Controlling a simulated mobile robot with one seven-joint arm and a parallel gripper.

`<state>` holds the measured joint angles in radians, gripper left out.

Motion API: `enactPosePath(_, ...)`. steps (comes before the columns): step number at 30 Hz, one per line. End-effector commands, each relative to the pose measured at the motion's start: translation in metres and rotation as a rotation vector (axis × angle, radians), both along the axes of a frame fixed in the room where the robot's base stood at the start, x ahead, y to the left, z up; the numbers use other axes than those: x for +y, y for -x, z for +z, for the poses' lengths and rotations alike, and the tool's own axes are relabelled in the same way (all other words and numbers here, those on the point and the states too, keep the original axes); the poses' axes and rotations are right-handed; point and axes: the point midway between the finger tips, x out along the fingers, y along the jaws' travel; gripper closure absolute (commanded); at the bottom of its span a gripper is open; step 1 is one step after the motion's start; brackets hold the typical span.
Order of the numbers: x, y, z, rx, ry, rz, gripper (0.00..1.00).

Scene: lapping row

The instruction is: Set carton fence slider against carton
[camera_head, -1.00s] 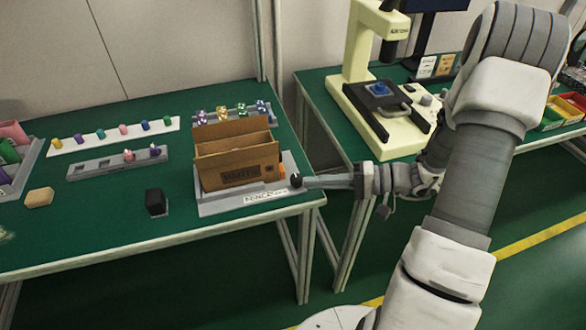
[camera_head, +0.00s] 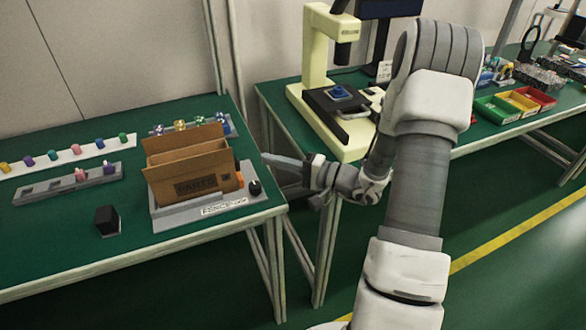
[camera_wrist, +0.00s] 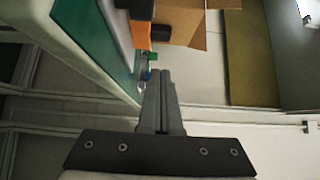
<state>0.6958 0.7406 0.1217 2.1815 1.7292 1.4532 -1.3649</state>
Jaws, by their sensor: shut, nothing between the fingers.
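The open brown carton (camera_head: 190,168) stands upright on a grey fixture plate (camera_head: 170,220) with a fence label at its front. The slider, with a black knob (camera_head: 254,187) and an orange part (camera_head: 239,180), is at the carton's right side. In the wrist view the orange part (camera_wrist: 140,34) is close beside the carton (camera_wrist: 185,22); whether they touch I cannot tell. My gripper (camera_head: 267,158) is shut and empty, to the right of the carton and behind the knob, apart from it. Its closed fingers also show in the wrist view (camera_wrist: 163,76).
A black block (camera_head: 107,220) sits left of the fixture. A grey rack (camera_head: 70,183) and a white strip (camera_head: 70,153) with colored pieces lie farther left. A cream microscope-like machine (camera_head: 318,95) stands on the right table. A gap separates the tables.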

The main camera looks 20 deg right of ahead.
Motion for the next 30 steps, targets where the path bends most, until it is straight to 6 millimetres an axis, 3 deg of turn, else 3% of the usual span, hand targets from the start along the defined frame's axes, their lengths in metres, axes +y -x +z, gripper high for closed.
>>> enactPosePath(2, 0.013, -0.009, -0.001, -0.001, 0.001, 0.004, 1.00)
enactPosePath(9, 0.042, -0.007, -0.001, 0.001, 0.001, 0.001, 1.00)
enactPosePath(23, 0.048, -0.007, 0.000, 0.001, -0.001, 0.000, 1.00)
enactPosePath(30, 0.062, -0.007, -0.002, -0.001, 0.001, 0.002, 1.00)
